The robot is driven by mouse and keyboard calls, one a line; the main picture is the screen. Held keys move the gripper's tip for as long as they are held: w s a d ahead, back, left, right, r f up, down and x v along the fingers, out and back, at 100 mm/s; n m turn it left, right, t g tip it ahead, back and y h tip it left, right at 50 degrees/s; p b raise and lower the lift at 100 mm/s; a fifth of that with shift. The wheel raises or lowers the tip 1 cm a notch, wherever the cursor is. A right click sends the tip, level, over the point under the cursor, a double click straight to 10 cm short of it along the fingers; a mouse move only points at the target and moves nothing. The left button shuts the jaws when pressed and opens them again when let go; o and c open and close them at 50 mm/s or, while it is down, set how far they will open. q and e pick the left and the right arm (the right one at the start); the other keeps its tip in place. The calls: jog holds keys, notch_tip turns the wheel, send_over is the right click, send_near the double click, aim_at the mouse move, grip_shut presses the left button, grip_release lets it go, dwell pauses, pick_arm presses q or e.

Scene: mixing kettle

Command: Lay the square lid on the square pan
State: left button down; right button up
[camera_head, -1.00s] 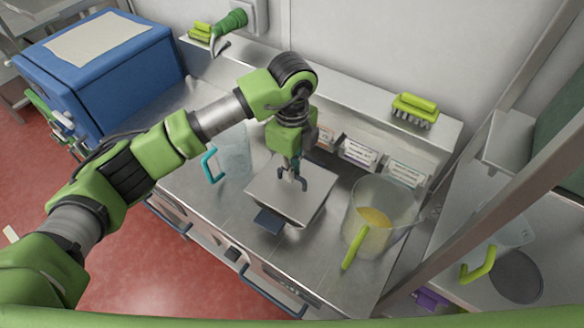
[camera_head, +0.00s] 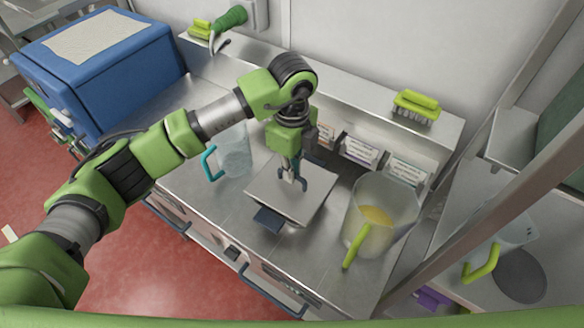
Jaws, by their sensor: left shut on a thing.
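The square lid (camera_head: 313,197) is a flat grey metal plate with a small handle at its middle. My left gripper (camera_head: 292,186) reaches down from above and is shut on the lid's handle. The square pan lies beneath the lid and is almost wholly hidden by it; a dark blue handle (camera_head: 268,220) sticks out at the front left. I cannot tell whether the lid touches the pan's rim all round. My right gripper is not in view.
A clear jug with a teal handle (camera_head: 211,163) stands left of the lid. A clear jug with yellow contents (camera_head: 375,215) and a lime handle stands close on the right. Labelled boxes (camera_head: 360,151) line the back under a shelf carrying a green brush (camera_head: 416,106).

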pick_arm(q)
jog(key=shift+f+b, duration=0.45)
jog(key=shift+f, duration=0.25)
jog(key=shift+f, duration=0.2)
jog(key=c, duration=2.1)
grip_release()
jog(key=o, duration=0.5)
jog(key=shift+r, duration=0.15)
